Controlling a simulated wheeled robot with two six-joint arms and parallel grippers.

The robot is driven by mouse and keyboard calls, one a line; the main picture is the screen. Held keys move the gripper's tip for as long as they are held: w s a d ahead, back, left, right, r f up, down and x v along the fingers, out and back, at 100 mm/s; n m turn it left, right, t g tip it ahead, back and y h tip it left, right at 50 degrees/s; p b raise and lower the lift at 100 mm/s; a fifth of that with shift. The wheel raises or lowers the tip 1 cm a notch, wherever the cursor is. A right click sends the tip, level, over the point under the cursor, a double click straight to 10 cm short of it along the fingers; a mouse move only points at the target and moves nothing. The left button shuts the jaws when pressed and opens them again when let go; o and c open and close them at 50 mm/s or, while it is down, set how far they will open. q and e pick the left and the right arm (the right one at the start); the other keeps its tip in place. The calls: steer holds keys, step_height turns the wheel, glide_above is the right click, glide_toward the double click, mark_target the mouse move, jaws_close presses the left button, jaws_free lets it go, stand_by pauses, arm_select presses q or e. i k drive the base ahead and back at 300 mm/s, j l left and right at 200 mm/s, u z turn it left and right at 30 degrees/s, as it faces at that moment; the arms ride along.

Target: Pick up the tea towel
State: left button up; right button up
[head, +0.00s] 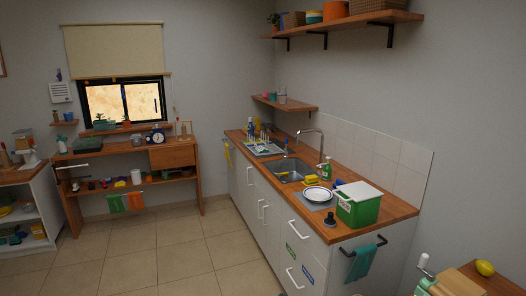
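A teal tea towel (361,264) hangs folded over a dark rail on the end panel of the sink counter, at the lower right of the head view. A yellow cloth (227,152) hangs at the far end of the sink counter. I cannot tell from the view alone which cloth the task names. Neither of my grippers shows.
The wooden sink counter (402,209) carries a green box with a white lid (358,208), a white plate (317,194) and a sink (288,169). A wooden-topped surface with a lemon (485,267) stands at the lower right. The tiled floor (185,255) in the middle is clear.

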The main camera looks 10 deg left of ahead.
mark_target(261, 149)
steer(key=i+j+u, duration=0.3)
steer(key=i, duration=0.35)
steer(key=i+j+u, duration=0.35)
steer(key=i, duration=0.3)
steer(key=i+u, duration=0.3)
steer(key=i, duration=0.4)
steer(key=i+z, duration=0.15)
steer(key=i, duration=0.35)
steer(key=i+j+z, duration=0.15)
steer(key=i, duration=0.35)
steer(key=i+j+z, duration=0.15)
steer(key=i, duration=0.3)
steer(key=i+j+z, duration=0.15)
steer(key=i+z, duration=0.3)
steer(key=i+j+z, duration=0.2)
steer(key=z, duration=0.25)
steer(key=i+j+z, duration=0.25)
steer(key=j+z, duration=0.15)
steer(key=i+j+z, duration=0.15)
steer(key=j+z, duration=0.3)
